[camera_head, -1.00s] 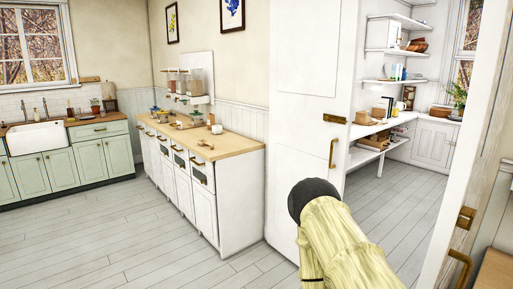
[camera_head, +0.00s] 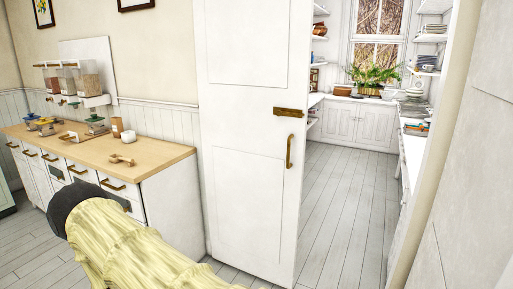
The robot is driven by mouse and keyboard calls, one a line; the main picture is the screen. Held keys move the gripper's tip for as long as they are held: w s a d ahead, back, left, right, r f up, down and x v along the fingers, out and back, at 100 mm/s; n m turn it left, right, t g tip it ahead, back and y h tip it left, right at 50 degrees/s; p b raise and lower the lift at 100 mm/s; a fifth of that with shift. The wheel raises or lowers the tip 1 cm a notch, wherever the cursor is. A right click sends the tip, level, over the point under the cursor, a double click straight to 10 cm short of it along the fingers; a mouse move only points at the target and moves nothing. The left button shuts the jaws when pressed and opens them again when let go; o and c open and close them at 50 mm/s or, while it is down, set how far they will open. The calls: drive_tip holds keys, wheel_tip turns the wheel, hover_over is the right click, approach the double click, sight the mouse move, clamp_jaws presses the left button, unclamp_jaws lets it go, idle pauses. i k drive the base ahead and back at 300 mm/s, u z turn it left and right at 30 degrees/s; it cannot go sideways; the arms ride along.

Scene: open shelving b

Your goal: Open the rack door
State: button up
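A white panelled door (camera_head: 243,185) stands in the middle of the view, swung open beside the doorway. It has a brass latch plate (camera_head: 289,112) and a brass pull handle (camera_head: 290,151) near its right edge. My arm, in a pale yellow cover with a dark rounded end, reaches up from the bottom left in front of the counter. It appears apart from the door handle. My gripper's fingers are not visible. I cannot tell which part the task calls the rack door.
A white cabinet with a wooden top (camera_head: 105,150) and drawers stands at left, bearing jars and small items. Through the doorway is a pantry with shelves, white cupboards (camera_head: 357,124) and a plant (camera_head: 372,76). The grey plank floor (camera_head: 345,200) there is clear. A wall (camera_head: 465,170) borders the right.

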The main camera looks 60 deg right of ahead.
sight(253, 57)
drive_tip(key=z, duration=0.45)
drive_tip(key=i, duration=1.4)
drive_tip(key=z, duration=0.85)
